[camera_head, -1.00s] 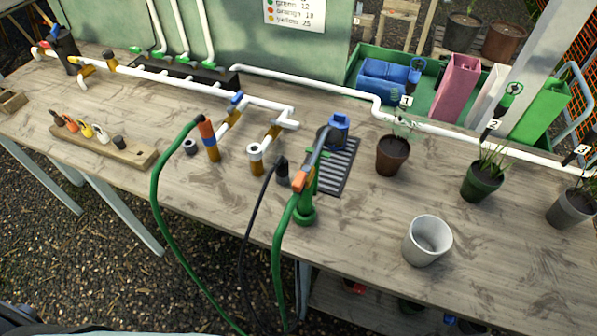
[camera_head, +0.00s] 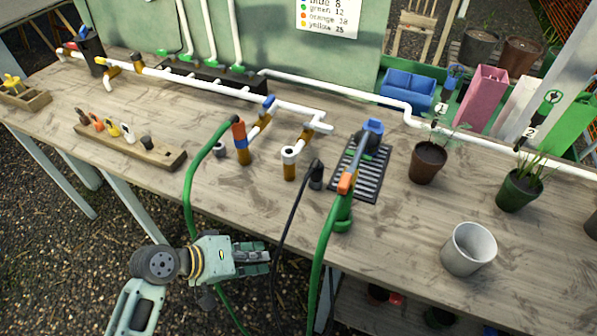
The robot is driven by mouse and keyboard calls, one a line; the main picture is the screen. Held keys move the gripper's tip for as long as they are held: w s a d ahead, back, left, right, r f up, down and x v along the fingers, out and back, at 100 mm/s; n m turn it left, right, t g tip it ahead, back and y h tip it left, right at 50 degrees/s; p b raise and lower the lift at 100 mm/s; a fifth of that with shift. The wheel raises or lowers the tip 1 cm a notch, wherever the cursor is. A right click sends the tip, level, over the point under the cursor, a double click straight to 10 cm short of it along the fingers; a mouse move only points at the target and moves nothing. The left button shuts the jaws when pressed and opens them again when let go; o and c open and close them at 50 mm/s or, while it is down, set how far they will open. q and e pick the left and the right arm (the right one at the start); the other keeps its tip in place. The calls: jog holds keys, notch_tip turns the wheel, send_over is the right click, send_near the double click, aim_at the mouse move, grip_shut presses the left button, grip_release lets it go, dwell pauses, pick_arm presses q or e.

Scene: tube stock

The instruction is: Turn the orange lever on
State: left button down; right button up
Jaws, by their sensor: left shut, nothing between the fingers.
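My left gripper (camera_head: 266,258) is shut and empty in front of the table's front edge, between the green hose and the black hose. A small orange piece (camera_head: 346,183) sits at the handle of the hose wand with a blue head, over the black grate. Another orange part (camera_head: 239,130) tops the hose fitting on the upright pipe. An orange knob (camera_head: 97,122) stands in the wooden rack. I cannot tell which of these is the orange lever. My left gripper touches none of them. My right gripper is not in view.
White pipes (camera_head: 215,88) run along the table (camera_head: 400,230). A green hose (camera_head: 190,190) and a black hose (camera_head: 281,230) hang over the front edge. A white pot (camera_head: 468,250) and plant pots (camera_head: 428,165) stand at the right. The wooden rack (camera_head: 140,150) is at the left.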

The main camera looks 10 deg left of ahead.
aim_at(347, 179)
pick_arm(q)
jog(key=w+a+r+n+t+h, duration=0.15)
jog(key=r+h, duration=0.25)
jog(key=r, duration=0.7)
jog(key=w+d+r+n+t+h, duration=0.1)
jog(key=w+r+h, duration=0.25)
jog(key=r, duration=0.75)
jog(key=w+d+p, duration=0.3)
jog(key=d+p, duration=0.2)
jog(key=d, duration=0.7)
jog(key=shift+r+p, duration=0.25)
jog(key=shift+p, duration=0.1)
